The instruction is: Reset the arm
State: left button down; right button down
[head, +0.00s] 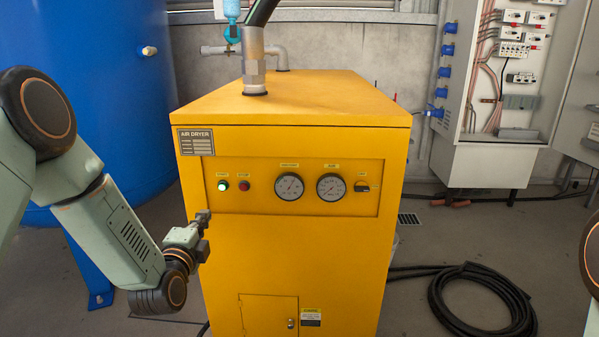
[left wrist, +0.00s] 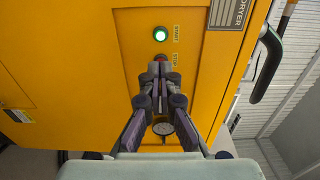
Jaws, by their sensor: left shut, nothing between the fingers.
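My left gripper (head: 203,216) is in front of the yellow air dryer (head: 290,240), a little below and left of its green start button (head: 223,185). In the left wrist view the gripper (left wrist: 162,72) is shut and empty, its fingertips together. The green start button is lit in the left wrist view (left wrist: 160,34), just beyond the fingertips. The red stop button (head: 244,185) is partly covered by the fingertips in the left wrist view (left wrist: 162,57). I cannot tell whether the fingertips touch the panel. My right gripper is not in view.
Two round gauges (head: 290,187) and a black switch (head: 362,187) sit on the panel. A blue tank (head: 90,90) stands behind my left arm. A black coiled hose (head: 480,300) lies on the floor at the right. An open electrical cabinet (head: 500,90) stands at the back right.

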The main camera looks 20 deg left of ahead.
pick_arm(q)
jog(key=s+d+f+n+g+h, duration=0.2)
jog(key=s+d+f+n+g, duration=0.3)
jog(key=f, duration=0.3)
jog(key=s+d+f+n+g+h, duration=0.1)
jog(key=s+d+f+n+g, duration=0.25)
jog(key=s+f+n, duration=0.4)
jog(key=s+d+f+n+g, duration=0.1)
jog(key=s+d+f+g, duration=0.2)
jog(key=s, duration=1.1)
jog(key=s+d+f+n+g+h+p, duration=0.1)
jog(key=s+d+f+g, duration=0.3)
jog(key=s, duration=1)
notch_tip(320, 180, down, 3)
jog(key=shift+s+f+n+g, duration=0.15)
jog(key=shift+s+n+g, duration=0.1)
jog(key=shift+n+g, duration=0.6)
